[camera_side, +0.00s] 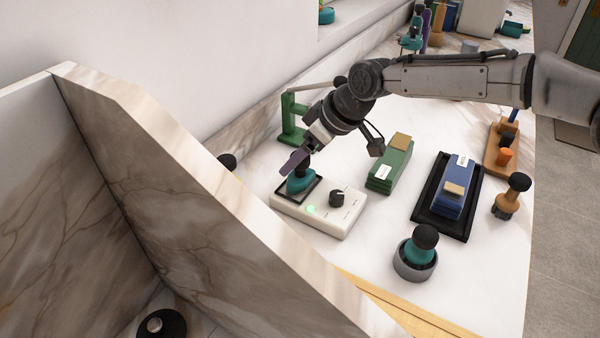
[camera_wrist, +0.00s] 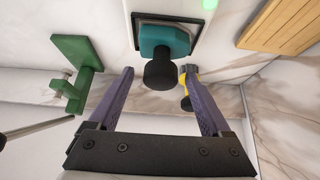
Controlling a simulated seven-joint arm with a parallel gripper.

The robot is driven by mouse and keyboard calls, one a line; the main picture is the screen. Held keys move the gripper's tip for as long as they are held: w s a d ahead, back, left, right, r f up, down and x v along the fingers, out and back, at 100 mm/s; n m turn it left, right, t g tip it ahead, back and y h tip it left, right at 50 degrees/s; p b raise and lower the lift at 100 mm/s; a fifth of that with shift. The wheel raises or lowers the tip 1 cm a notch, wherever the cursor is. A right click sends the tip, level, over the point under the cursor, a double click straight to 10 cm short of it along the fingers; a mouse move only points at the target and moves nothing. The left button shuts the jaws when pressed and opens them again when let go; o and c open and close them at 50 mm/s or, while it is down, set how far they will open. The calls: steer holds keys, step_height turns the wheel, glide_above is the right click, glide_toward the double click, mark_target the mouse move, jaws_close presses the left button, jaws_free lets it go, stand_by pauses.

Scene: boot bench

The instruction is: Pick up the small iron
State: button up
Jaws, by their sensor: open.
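The small iron, a teal body with a black round knob, sits on the square black-framed plate of a cream box (camera_side: 330,212). It shows in the side view (camera_side: 301,182) and at the top middle of the wrist view (camera_wrist: 162,40). My gripper (camera_side: 293,162) is open and empty, right by the iron at its upper side in the side view. In the wrist view the two purple fingers (camera_wrist: 158,80) are spread, with the iron's black knob between their tips. I cannot tell whether a finger touches it. In the side view the gripper partly covers the iron.
A green clamp stand (camera_side: 291,118) stands behind the gripper. A green block stack (camera_side: 389,165), a black tray (camera_side: 428,215) with blue blocks, and a teal, black-knobbed piece (camera_side: 424,242) in a grey cup lie to the right. A marble wall (camera_side: 190,180) rises in front.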

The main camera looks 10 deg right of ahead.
steer(key=shift+c, duration=0.3)
jaws_close()
steer(key=shift+r, duration=0.15)
stand_by(0.3)
